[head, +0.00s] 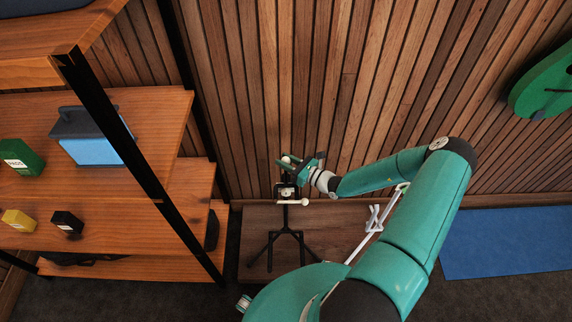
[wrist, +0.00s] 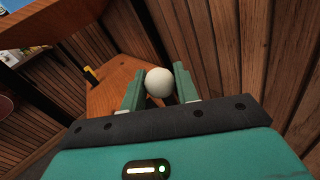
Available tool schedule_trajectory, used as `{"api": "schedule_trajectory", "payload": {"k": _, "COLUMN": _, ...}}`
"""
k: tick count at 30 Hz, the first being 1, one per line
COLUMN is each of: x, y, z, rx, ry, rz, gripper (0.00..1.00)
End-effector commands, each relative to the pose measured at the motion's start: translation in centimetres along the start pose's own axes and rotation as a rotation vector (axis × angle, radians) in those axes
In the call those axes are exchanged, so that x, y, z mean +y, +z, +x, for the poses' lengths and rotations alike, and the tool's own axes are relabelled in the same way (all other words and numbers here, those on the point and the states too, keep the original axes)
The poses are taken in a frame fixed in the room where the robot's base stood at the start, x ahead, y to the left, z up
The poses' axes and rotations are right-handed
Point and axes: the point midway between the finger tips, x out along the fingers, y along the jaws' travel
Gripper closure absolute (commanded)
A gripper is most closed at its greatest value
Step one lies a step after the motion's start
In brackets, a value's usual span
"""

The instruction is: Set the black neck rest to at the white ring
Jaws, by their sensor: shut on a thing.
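A black stand (head: 284,236) with spread legs stands on a brown wooden platform. The black neck rest (head: 287,192) appears as a small dark block at the top of its post. A pale horizontal piece ending in a white ball (head: 305,202) crosses the post just below it; whether this is the white ring, I cannot tell. My gripper (head: 288,163) is above the stand, shut on a white ball-shaped knob. The knob (wrist: 158,82) sits between both fingers of my gripper (wrist: 160,88) in the wrist view. What lies under the knob is hidden there.
The brown platform (head: 340,228) stands against the slatted wall. A wooden shelf unit (head: 150,115) with a black post is close on the left, holding a blue-fronted box (head: 92,150) and small boxes. Another white stand (head: 374,218) is right of the black one. A blue mat (head: 510,240) lies at right.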

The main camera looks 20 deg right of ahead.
Motion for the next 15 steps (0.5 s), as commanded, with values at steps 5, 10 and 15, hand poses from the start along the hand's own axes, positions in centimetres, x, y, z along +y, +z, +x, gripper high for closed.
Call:
{"api": "schedule_trajectory", "payload": {"k": 5, "x": 0.7, "y": 4.2, "z": -0.1, "rx": -0.003, "ry": 0.002, "rz": -0.007, "gripper": 1.0}}
{"api": "schedule_trajectory", "payload": {"k": 10, "x": 1.6, "y": 8.4, "z": 0.0, "rx": -0.003, "ry": 0.002, "rz": -0.006, "gripper": 1.0}}
{"api": "schedule_trajectory", "payload": {"k": 15, "x": 2.3, "y": 12.1, "z": -0.1, "rx": -0.003, "ry": 0.002, "rz": -0.006, "gripper": 1.0}}
